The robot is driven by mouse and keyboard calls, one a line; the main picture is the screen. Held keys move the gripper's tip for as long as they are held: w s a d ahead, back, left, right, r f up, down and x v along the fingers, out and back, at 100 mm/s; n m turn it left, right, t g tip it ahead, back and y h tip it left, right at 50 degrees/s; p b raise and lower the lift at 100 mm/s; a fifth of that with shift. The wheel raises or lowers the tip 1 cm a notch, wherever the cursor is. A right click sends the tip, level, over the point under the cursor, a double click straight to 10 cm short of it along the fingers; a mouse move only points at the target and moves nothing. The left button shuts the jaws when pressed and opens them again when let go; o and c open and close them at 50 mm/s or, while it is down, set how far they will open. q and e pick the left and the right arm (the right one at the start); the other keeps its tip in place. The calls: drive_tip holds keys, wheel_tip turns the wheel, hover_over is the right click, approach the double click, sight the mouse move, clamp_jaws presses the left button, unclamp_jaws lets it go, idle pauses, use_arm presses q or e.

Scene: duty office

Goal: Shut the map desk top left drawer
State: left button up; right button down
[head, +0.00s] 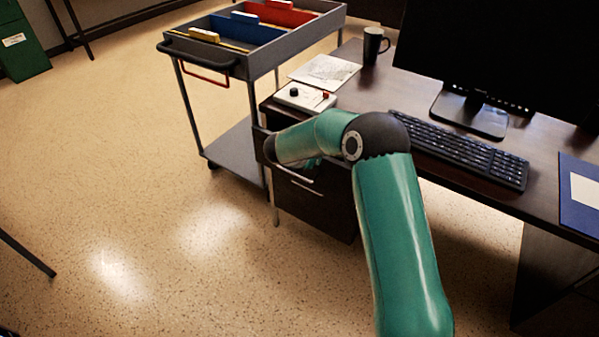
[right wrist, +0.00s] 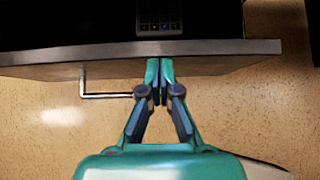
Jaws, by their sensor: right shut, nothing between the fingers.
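The drawer shows in the right wrist view as a front panel with a grey top edge (right wrist: 220,48). It stands out from the desk, so its dark inside shows, with a keypad device (right wrist: 160,18) in it. Its bar handle (right wrist: 105,95) is left of my fingers. My right gripper (right wrist: 160,68) is shut and empty, with its tips at the drawer front; I cannot tell whether they touch. In the head view my right arm covers most of the drawer and gripper. The map desk (head: 375,88) is at the right. My left gripper is not in view.
A grey trolley (head: 240,140) with coloured folders stands close by the desk's left end. A lower drawer front (head: 325,212) is below my forearm. The desk top holds a control box (head: 304,97), mug (head: 373,45), keyboard (head: 460,150) and monitor.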

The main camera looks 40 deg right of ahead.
drive_tip(key=d, duration=0.1)
drive_tip(key=w+d, duration=0.1)
drive_tip(key=d, duration=0.1)
drive_tip(key=shift+w+d, duration=0.3)
drive_tip(key=shift+d, duration=0.05)
drive_tip(key=shift+s+d, duration=0.1)
